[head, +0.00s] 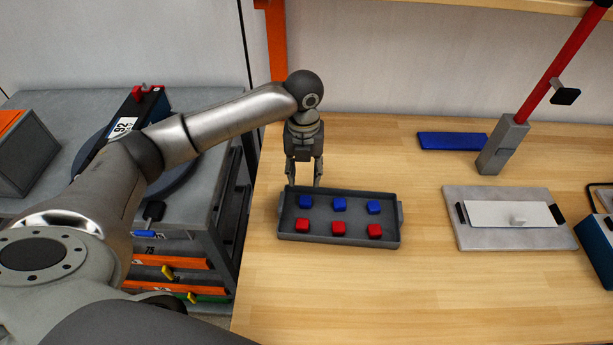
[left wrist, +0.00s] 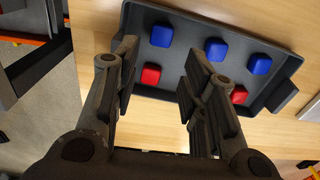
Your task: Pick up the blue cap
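Three blue caps stand in the back row of a grey tray (head: 340,240): the left blue cap (head: 305,202), the middle blue cap (head: 339,205) and the right blue cap (head: 374,207). Three red caps are in front, among them the left red cap (head: 302,225). My left gripper (head: 304,184) points down at the tray's back left edge, near the left blue cap. In the left wrist view my left gripper (left wrist: 160,58) has its fingers wide apart with nothing gripped; a finger partly covers the red caps. My right gripper is out of view.
A blue flat block (head: 451,141) and a red post in a grey base (head: 503,145) stand behind right. A grey plate (head: 510,240) with a white panel lies right of the tray. A grey cart (head: 60,99) is at left. The table front is clear.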

